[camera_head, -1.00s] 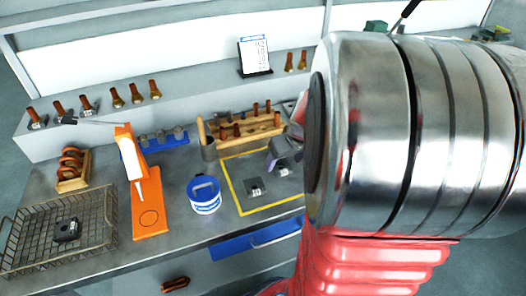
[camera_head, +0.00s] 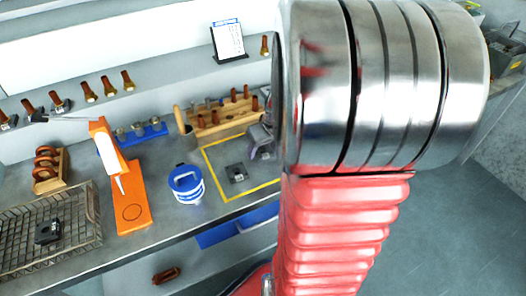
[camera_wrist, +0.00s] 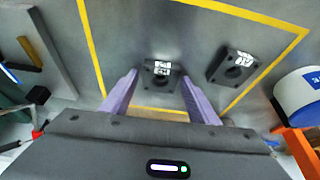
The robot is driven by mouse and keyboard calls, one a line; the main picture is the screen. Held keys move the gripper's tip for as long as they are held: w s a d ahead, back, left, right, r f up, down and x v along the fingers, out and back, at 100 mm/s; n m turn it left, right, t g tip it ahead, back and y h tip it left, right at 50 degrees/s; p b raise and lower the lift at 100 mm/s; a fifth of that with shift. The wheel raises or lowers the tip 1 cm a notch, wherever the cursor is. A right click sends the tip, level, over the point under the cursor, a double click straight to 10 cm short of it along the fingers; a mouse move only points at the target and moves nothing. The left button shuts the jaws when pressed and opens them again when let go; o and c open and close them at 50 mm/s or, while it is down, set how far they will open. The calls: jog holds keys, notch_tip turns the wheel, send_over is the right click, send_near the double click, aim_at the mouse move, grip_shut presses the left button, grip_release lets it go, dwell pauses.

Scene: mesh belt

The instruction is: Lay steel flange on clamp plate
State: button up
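Two dark square plates with a round hole and white lettering lie inside the yellow outline. One plate (camera_wrist: 160,70) lies ahead of and between my fingertips in the wrist view; the other plate (camera_wrist: 233,67) lies to its right. I cannot tell from the lettering which is the steel flange and which the clamp plate. In the head view one plate (camera_head: 237,173) shows, and the other is hidden by my gripper. A similar dark block (camera_head: 48,231) sits in the wire mesh tray (camera_head: 88,262). My gripper (camera_wrist: 159,77) is open, its purple fingers apart, with no contact visible.
A blue-and-white tub (camera_head: 187,186) and an orange stand (camera_head: 128,205) are left of the yellow outline (camera_head: 222,199). A wooden rack (camera_head: 222,122) with brown-handled pieces stands behind it. A shelf with a sign (camera_head: 228,40) runs along the back.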

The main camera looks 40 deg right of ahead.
aim_at(264, 154)
jog(key=c, duration=1.2)
notch_tip(264, 154, up, 10)
jog(key=shift+r, duration=0.1)
dwell(0.8)
